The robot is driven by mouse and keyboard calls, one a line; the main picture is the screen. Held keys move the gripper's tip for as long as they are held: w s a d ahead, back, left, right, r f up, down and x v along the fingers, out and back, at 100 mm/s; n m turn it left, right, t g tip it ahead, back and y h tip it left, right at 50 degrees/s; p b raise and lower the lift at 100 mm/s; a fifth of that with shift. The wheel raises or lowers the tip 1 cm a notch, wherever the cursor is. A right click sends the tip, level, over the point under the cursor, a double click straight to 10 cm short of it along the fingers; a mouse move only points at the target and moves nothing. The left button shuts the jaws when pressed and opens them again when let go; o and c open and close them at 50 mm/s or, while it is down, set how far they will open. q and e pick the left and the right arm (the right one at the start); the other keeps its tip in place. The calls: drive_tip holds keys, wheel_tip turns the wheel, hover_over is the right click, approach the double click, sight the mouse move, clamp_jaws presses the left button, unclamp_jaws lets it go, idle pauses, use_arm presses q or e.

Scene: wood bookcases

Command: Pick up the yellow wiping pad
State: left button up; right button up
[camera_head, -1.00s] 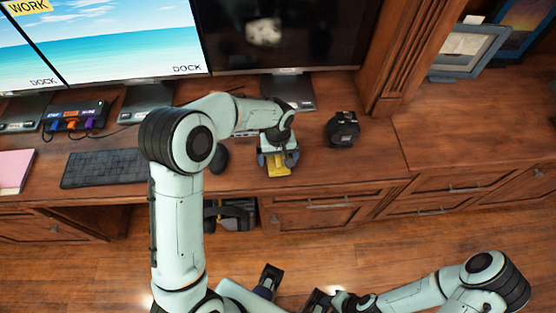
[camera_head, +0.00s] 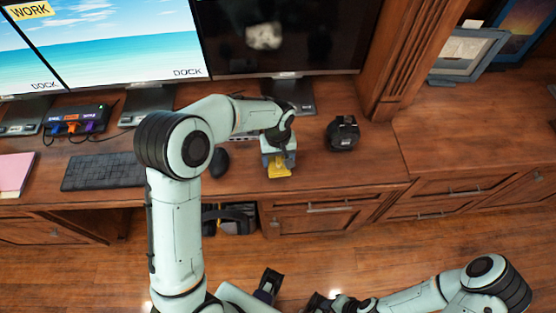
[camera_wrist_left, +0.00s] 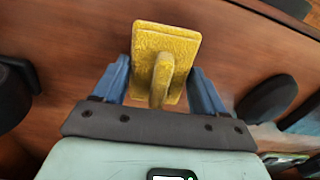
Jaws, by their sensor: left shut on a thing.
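The yellow wiping pad (camera_head: 280,171) is at the front part of the wooden desk, below my left gripper (camera_head: 279,160). In the left wrist view the pad (camera_wrist_left: 151,38) is a yellow rectangular block with a raised yellow handle facing the camera. The blue fingers of my left gripper (camera_wrist_left: 160,88) stand on both sides of the handle, and the gripper is shut on the pad. I cannot tell whether the pad touches the desk. My right gripper (camera_head: 318,300) is low at the bottom of the head view, away from the desk; its opening is unclear.
A black mouse (camera_head: 219,161) and keyboard (camera_head: 103,170) lie left of the pad. A black boxy device (camera_head: 342,134) stands to the right. Monitors line the back, with a stand (camera_head: 291,96) behind my left gripper. The desk at right (camera_head: 470,130) is clear.

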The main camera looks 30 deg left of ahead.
use_arm(q)
wheel_tip(320, 180, up, 18)
drive_tip(key=p, duration=0.2)
drive_tip(key=shift+r, duration=0.15)
